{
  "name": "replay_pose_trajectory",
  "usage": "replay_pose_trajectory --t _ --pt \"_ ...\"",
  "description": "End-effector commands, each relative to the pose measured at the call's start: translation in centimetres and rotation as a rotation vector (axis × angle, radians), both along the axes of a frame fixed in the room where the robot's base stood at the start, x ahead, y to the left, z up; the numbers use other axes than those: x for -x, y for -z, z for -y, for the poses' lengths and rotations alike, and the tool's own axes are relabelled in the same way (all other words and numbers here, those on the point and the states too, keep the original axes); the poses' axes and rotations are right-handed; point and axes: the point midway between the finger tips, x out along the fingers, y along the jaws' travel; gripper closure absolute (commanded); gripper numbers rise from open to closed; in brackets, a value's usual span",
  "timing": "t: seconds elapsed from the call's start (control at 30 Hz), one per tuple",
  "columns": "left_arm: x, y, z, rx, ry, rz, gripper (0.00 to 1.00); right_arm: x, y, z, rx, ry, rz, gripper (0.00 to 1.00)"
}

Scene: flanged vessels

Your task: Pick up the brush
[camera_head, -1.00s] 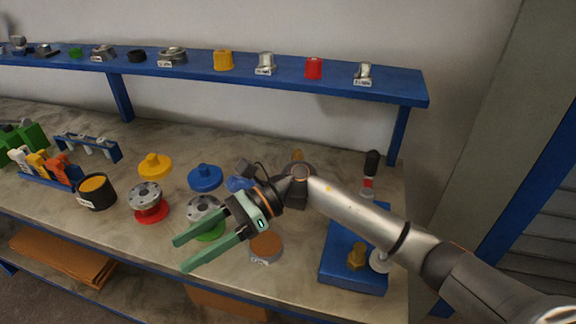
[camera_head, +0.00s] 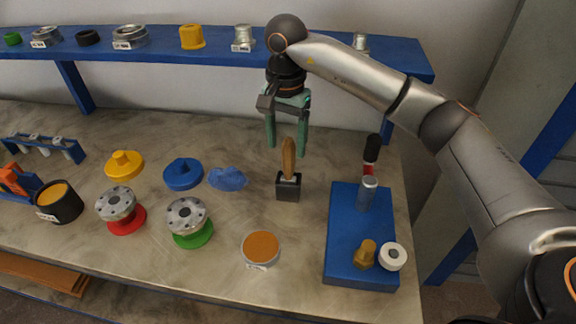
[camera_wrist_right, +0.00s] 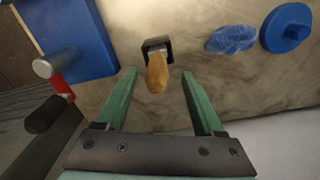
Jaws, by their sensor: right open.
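The brush stands upright in a small black holder (camera_head: 288,188) on the bench, with its wooden handle (camera_head: 289,158) pointing up. My right gripper (camera_head: 287,152) is open above and around the upper handle in the head view, pointing down. In the right wrist view the handle (camera_wrist_right: 157,73) lies between the two green fingers, with a gap on both sides, near the level of their tips. The bristles are hidden inside the holder (camera_wrist_right: 157,47). My left gripper is not in view.
A blue cloth (camera_head: 227,179) and a blue flanged lid (camera_head: 183,174) lie left of the holder. A blue tray (camera_head: 345,235) with metal and brass parts is on the right. The blue shelf (camera_head: 210,57) runs behind.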

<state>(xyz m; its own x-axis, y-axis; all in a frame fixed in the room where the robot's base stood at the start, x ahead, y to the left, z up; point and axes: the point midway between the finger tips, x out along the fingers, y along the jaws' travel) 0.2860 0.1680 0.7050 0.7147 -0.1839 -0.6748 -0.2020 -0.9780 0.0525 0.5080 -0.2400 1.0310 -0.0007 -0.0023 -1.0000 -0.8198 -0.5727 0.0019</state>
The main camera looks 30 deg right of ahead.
Motion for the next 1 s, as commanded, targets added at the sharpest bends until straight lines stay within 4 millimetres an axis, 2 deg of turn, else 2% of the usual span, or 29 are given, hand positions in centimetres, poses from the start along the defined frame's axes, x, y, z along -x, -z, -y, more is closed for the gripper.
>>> replay_pose_trajectory --t 0.27,0.5,0.63,0.83,1.0 --pt "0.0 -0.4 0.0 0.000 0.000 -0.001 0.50 0.2 2.4 0.0 0.000 -0.001 -0.003 0.31" --pt "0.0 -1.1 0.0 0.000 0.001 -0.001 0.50 0.5 5.9 0.2 -0.002 0.000 -0.002 0.31" --pt "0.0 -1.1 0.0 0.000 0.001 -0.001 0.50 0.5 6.7 0.2 -0.001 0.000 0.000 0.31" --pt "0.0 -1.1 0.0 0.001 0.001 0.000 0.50 0.4 6.8 0.2 -0.002 0.000 0.001 0.31" --pt "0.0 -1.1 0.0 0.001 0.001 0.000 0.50 0.4 6.7 0.2 -0.002 0.000 0.001 0.48"
